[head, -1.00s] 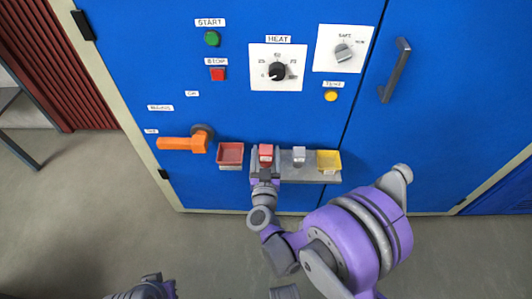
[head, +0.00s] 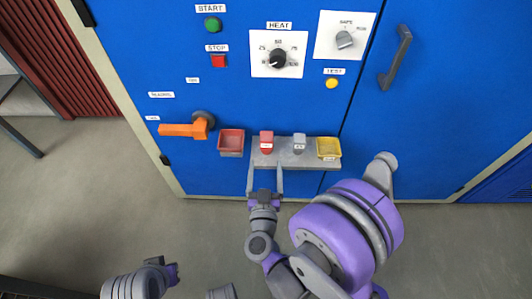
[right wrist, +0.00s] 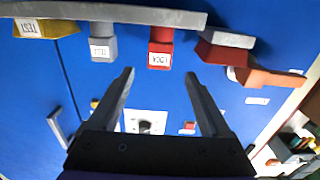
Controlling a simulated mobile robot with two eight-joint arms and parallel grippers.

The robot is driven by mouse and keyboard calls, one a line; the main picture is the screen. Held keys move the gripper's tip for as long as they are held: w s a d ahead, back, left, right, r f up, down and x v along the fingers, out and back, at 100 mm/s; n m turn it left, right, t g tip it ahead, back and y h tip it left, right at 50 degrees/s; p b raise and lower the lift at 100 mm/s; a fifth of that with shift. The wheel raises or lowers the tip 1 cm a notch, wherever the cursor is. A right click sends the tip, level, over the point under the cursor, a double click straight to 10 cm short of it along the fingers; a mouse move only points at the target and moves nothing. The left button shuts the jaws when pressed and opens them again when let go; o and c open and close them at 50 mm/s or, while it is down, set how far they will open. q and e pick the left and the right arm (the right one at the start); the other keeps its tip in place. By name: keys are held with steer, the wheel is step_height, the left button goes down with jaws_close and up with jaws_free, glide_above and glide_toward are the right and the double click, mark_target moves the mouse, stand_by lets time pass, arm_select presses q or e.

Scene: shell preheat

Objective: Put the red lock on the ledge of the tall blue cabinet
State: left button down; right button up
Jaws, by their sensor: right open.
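The red lock (head: 266,142) stands on the grey ledge (head: 281,161) on the front of the tall blue cabinet (head: 190,50). The lock also shows in the right wrist view (right wrist: 160,48), apparently upside down, with a white label. My right gripper (head: 265,168) is open and empty, in front of the ledge and apart from the lock. Its two fingers show in the right wrist view (right wrist: 159,76) with the lock beyond their tips. My left gripper (head: 169,272) shows only in part at the bottom left; its jaws cannot be made out.
A grey labelled block (head: 299,143) stands beside the lock on the ledge. A red bin (head: 231,142) is left of the ledge and a yellow bin (head: 328,148) is at its right end. An orange handle (head: 183,130) sticks out further left. The floor before the cabinet is clear.

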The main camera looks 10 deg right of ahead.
steer(key=s+a+r+n+g+y, duration=0.1)
steer(key=a+r+n+g+y, duration=0.1)
steer(key=a+r+n+y, duration=0.5)
steer(key=s+d+f+m+g, duration=0.1)
steer(key=s+d+f+g, duration=0.2)
steer(key=s, duration=0.3)
steer(key=s+d+f+m+g+h, duration=0.1)
steer(key=s+d+f+g, duration=0.2)
steer(key=s+d, duration=0.3)
steer(key=s+d+f+m+g+h, duration=0.1)
steer(key=s+d+f+g, duration=0.2)
steer(key=s+d+g, duration=0.2)
steer(key=shift+s+f+m, duration=0.2)
steer(key=shift+s+m, duration=0.2)
steer(key=shift+s, duration=0.55)
